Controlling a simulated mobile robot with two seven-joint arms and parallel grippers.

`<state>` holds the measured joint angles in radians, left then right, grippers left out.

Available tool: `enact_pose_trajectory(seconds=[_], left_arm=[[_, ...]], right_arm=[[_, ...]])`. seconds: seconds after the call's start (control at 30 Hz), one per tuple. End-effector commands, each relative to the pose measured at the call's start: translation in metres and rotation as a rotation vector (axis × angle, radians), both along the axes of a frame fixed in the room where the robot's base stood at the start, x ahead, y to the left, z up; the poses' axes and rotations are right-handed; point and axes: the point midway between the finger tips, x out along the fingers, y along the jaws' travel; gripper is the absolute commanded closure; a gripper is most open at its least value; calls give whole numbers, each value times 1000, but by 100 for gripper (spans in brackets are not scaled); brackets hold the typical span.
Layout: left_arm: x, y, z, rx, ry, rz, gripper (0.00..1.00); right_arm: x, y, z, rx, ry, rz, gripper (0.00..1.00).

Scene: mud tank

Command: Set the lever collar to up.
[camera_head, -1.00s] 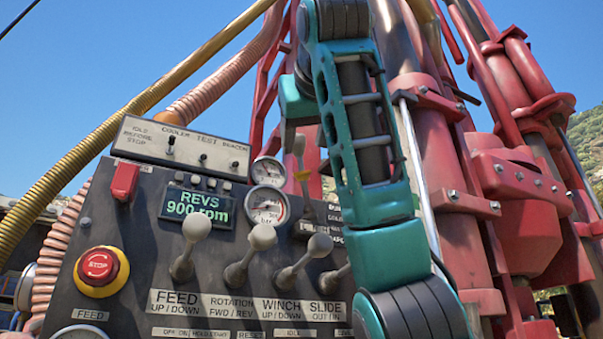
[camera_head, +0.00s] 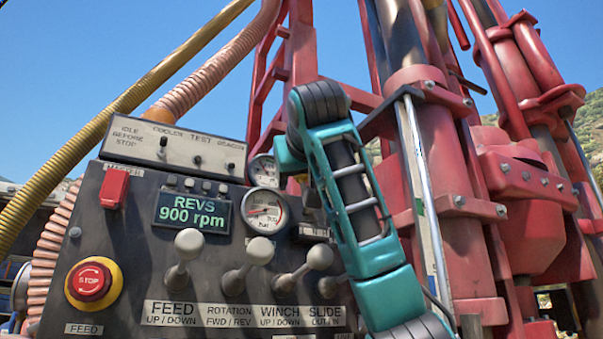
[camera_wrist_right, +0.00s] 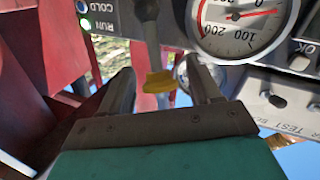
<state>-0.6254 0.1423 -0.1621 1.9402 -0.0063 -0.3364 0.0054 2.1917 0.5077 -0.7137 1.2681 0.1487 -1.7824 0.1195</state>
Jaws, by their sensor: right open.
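The lever with its yellow collar (camera_wrist_right: 158,82) shows in the right wrist view. Its pale stem (camera_wrist_right: 148,32) comes down from the top of the picture, and the collar sits at its lower end. My right gripper (camera_wrist_right: 161,70) is open, with one finger on each side of the collar in the picture. I see no clear contact, and depth between collar and fingers is hard to judge. In the head view my right arm covers this lever, and the fingers are hidden there. My left gripper is not in view.
The control panel (camera_head: 120,240) carries several ball-topped levers, a red stop button (camera_head: 90,281) and a lit display (camera_head: 193,212). A round gauge (camera_head: 264,211) lies close to my arm; red mast parts (camera_head: 460,250) stand right of it.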

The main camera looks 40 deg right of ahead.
Motion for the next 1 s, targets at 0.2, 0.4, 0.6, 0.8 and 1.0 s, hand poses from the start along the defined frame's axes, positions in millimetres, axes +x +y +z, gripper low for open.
enact_pose_trajectory(seconds=[0.2, 0.4, 0.6, 0.8, 1.0], left_arm=[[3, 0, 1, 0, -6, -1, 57], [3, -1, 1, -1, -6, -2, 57], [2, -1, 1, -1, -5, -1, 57], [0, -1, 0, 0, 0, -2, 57], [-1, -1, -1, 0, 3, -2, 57]], right_arm=[[0, 0, 0, 0, 0, 0, 52], [0, 0, 0, 0, 0, 0, 71], [-1, 0, 0, 0, 0, 0, 90], [-1, 0, 0, 0, 0, 0, 100], [-1, 1, 2, 0, -1, 1, 100]])
